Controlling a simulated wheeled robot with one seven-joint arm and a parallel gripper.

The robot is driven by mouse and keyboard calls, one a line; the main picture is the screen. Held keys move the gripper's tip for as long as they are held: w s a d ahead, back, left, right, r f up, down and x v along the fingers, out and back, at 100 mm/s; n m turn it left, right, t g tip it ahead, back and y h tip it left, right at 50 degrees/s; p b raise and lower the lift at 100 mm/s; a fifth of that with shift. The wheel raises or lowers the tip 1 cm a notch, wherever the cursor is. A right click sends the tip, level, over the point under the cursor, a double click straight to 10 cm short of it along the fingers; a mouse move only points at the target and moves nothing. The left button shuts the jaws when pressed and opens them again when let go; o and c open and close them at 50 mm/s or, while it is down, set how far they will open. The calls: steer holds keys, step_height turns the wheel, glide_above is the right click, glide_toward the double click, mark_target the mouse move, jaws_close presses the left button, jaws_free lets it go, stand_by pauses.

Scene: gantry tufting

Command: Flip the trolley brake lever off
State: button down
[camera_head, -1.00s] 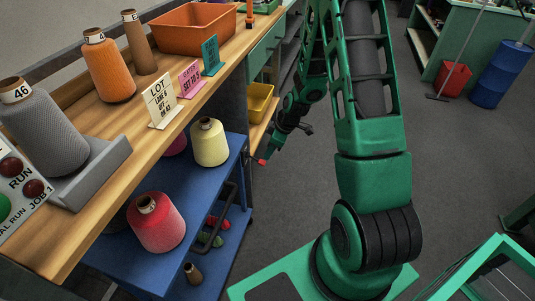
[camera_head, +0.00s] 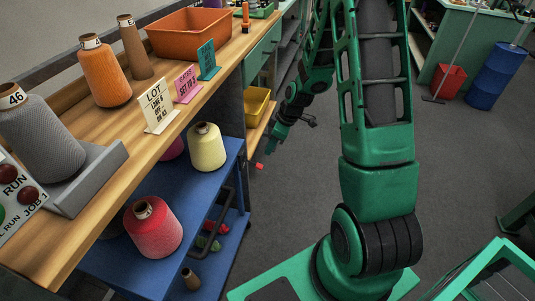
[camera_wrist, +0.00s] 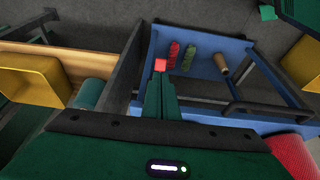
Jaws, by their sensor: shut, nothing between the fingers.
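The blue trolley (camera_head: 110,258) stands beside the wooden bench and carries yarn cones. The brake lever's red tip (camera_head: 258,165) shows at the trolley's far end; most of the lever is hidden. In the wrist view the red tip (camera_wrist: 160,65) sits just beyond my fingertips. My gripper (camera_head: 268,151) is shut and empty, close to the red tip. In the wrist view my green fingers (camera_wrist: 161,80) are together and point at the tip. I cannot tell whether they touch it.
On the trolley are a red cone (camera_head: 153,227) and a pale yellow cone (camera_head: 207,148); a dark handle (camera_head: 225,205) runs along its side. A yellow bin (camera_head: 257,104) is near my gripper. The wooden bench (camera_head: 90,190) lies left. Open grey floor (camera_head: 290,205) lies right.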

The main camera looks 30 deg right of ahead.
steer(key=s+d+r, duration=0.5)
steer(key=shift+s+d+r, duration=0.2)
steer(key=shift+r, duration=0.2)
steer(key=shift+r, duration=0.1)
steer(key=s+r+m+g+h, duration=0.1)
steer(key=s+r+m, duration=0.4)
steer(key=s, duration=0.4)
steer(key=s+a+r+m+g, duration=0.1)
steer(key=s+r+m, duration=0.4)
steer(key=s, duration=0.3)
steer(key=s+r+m+g+h, duration=0.1)
steer(key=s+r+m, duration=0.4)
steer(key=s+r, duration=0.2)
steer(key=s, duration=0.2)
steer(key=shift+s+a+r+h, duration=0.2)
steer(key=shift+s+h, duration=0.1)
steer(key=shift+s, duration=0.05)
steer(key=shift+w+f, duration=0.25)
steer(key=shift+w, duration=0.4)
